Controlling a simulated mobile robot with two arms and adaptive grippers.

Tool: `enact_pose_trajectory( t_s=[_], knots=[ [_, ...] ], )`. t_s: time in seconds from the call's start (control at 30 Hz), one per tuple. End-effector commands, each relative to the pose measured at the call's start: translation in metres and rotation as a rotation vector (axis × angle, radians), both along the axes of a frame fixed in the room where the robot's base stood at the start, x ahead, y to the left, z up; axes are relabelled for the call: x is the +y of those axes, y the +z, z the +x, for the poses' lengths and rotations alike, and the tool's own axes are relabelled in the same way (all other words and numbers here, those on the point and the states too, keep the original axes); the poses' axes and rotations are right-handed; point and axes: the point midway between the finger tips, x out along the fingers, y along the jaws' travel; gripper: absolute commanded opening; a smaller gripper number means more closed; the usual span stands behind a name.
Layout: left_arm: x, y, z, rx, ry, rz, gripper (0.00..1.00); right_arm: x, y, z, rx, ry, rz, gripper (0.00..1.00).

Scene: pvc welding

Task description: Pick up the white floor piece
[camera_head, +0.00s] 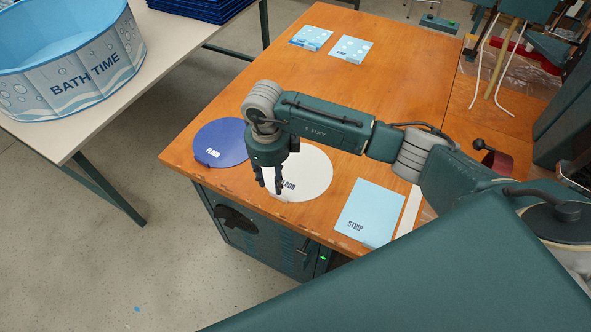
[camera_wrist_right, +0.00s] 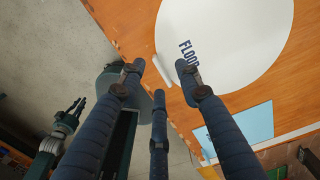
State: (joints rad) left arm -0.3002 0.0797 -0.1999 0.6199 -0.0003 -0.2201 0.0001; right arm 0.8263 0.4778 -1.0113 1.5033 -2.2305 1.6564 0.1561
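The white floor piece (camera_head: 315,170) is a flat round disc marked FLOOR, lying near the table's front edge. It also shows in the right wrist view (camera_wrist_right: 235,45), with a small pale tab at its rim. My right gripper (camera_head: 270,188) points down over the disc's left front rim and hides part of it. Its fingers are spread, with nothing held between them; in the right wrist view the fingertips (camera_wrist_right: 160,80) are around the tab, and contact cannot be told. What looks like my left gripper (camera_wrist_right: 76,108) is small at the wrist view's left; its opening is unclear.
A blue floor disc (camera_head: 222,142) lies left of the white one, and a light blue strip sheet (camera_head: 368,212) lies right. Two small sheets lie at the table's back. A bath-time tub (camera_head: 70,60) stands on another table. The table's middle back is clear.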

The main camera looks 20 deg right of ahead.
Motion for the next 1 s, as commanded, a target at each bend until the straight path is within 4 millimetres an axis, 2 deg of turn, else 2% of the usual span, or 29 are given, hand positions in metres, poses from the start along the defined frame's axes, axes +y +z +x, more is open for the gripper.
enact_pose_trajectory(
  t_s=[0.17, 0.3, 0.6, 0.8, 1.0],
  knots=[
    [0.000, 0.020, 0.000, 0.000, 0.000, 0.000, 0.19, 0.005, -0.022, -0.007, 0.008, 0.000, 0.001, 0.34],
    [0.000, 0.023, 0.001, 0.000, 0.000, 0.000, 0.19, 0.005, -0.042, -0.006, 0.004, 0.000, 0.001, 0.34],
    [0.000, 0.022, 0.001, -0.001, 0.000, 0.000, 0.19, 0.005, -0.049, -0.005, 0.002, 0.002, 0.001, 0.34],
    [-0.001, 0.022, 0.001, -0.001, 0.000, 0.000, 0.19, 0.005, -0.049, -0.005, 0.001, 0.002, 0.002, 0.00],
    [-0.001, 0.022, 0.001, -0.001, 0.000, 0.000, 0.19, 0.005, -0.048, -0.005, 0.001, 0.001, 0.002, 0.00]
  ],
)
